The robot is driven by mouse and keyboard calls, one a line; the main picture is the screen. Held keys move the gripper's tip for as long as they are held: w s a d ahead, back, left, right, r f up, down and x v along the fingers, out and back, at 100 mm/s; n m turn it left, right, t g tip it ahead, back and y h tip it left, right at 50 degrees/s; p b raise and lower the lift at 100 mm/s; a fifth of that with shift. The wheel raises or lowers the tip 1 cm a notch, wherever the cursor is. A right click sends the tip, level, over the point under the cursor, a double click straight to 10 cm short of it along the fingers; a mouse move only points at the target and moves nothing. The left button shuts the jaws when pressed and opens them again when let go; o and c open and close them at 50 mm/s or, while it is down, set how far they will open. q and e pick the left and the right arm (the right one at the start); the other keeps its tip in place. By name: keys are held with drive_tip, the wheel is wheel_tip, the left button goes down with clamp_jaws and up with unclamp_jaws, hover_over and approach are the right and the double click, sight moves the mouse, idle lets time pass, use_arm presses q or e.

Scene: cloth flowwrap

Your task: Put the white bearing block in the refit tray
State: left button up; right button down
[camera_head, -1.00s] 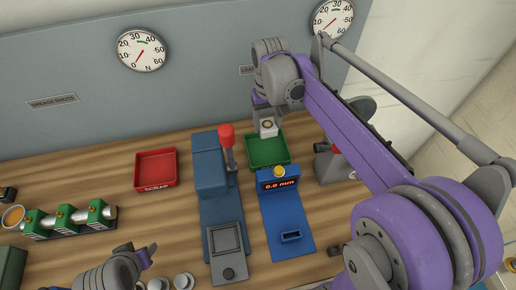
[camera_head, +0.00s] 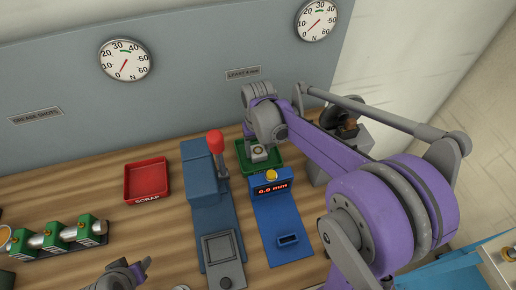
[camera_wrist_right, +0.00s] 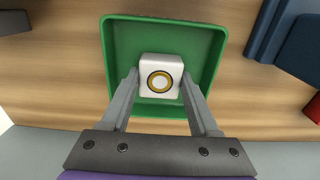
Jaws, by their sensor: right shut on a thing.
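The white bearing block (camera_wrist_right: 161,76) has a brass ring around a pale centre. In the right wrist view it is between the fingers of my right gripper (camera_wrist_right: 160,92), which is shut on it. The block lies over the green tray (camera_wrist_right: 214,50) in that view; I cannot tell if it touches the floor. In the head view the block (camera_head: 259,153) is at the green tray (camera_head: 243,160), partly covered by my right arm. No label on the green tray is readable. My left gripper (camera_head: 143,268) is at the bottom of the head view, its finger gap unclear.
A red scrap tray (camera_head: 147,181) lies to the left. A blue press (camera_head: 205,190) with a red knob and a blue gauge (camera_head: 281,223) reading 0.0 mm stand close to the green tray. Green-and-silver units (camera_head: 58,236) stand at the far left. A grey machine (camera_head: 345,145) is behind my right arm.

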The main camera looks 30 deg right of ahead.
sight(258, 151)
use_arm(q)
drive_tip(key=shift+f, duration=0.2)
use_arm(e)
drive_tip(key=shift+f, duration=0.15)
drive_tip(key=shift+c, duration=0.6)
unclamp_jaws()
use_arm(q)
drive_tip(key=shift+r, duration=0.1)
drive_tip(key=shift+r, duration=0.15)
use_arm(e)
drive_tip(key=shift+r, duration=0.45)
use_arm(q)
drive_tip(key=shift+r+p, duration=0.25)
drive_tip(key=shift+p, duration=0.05)
use_arm(e)
wheel_tip(258, 151, up, 7)
drive_tip(key=shift+r, duration=0.1)
